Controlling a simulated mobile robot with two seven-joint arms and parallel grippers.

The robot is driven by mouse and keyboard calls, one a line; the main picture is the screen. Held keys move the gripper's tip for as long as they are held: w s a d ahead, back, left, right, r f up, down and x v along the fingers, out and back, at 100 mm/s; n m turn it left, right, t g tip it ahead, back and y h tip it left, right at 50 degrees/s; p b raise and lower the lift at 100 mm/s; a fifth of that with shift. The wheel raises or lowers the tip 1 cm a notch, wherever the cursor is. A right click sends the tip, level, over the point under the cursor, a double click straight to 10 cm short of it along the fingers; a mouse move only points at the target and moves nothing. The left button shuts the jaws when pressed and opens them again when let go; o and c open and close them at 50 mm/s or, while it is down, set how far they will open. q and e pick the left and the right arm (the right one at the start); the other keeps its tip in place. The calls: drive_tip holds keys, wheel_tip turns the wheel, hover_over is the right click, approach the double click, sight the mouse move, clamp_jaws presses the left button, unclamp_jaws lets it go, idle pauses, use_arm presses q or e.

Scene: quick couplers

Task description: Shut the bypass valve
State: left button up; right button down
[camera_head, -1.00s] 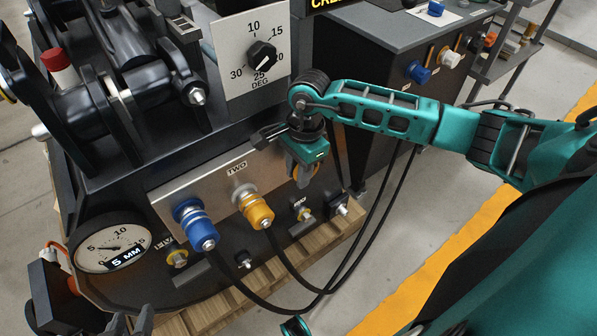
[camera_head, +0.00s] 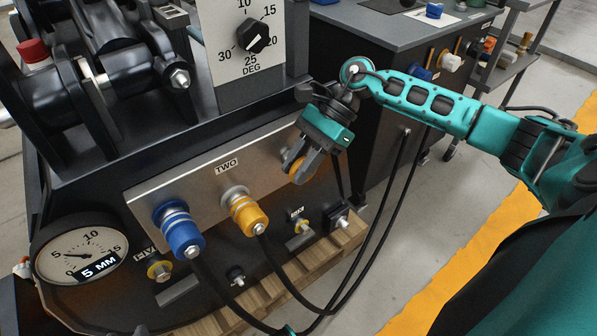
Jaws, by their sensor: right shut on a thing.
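My right gripper (camera_head: 301,170) is at the right end of the metal panel (camera_head: 140,199) marked TWO. I cannot read a label there, so I cannot tell whether this is the bypass valve. A blue coupler (camera_head: 178,230) and a yellow coupler (camera_head: 244,211) with black hoses sit on the panel to the left.
A round gauge (camera_head: 80,250) and small yellow fittings (camera_head: 159,271) (camera_head: 303,226) are on the dark front. A dial (camera_head: 252,36) is above. Black hoses (camera_head: 372,235) hang right of the panel. A second bench (camera_head: 375,40) stands behind my right arm.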

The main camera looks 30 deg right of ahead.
use_arm(q)
drive_tip(key=shift+d+f, duration=0.2)
idle(0.3)
use_arm(e)
drive_tip(key=c, duration=1.3)
unclamp_jaws()
use_arm(q)
drive_tip(key=shift+a+r, duration=0.1)
drive_tip(key=shift+s+a+r+p, duration=0.15)
drive_tip(key=shift+a+r+p, duration=0.15)
drive_tip(key=shift+p, duration=0.55)
use_arm(e)
drive_tip(key=v, duration=1.3)
drive_tip(key=shift+d+f, duration=0.15)
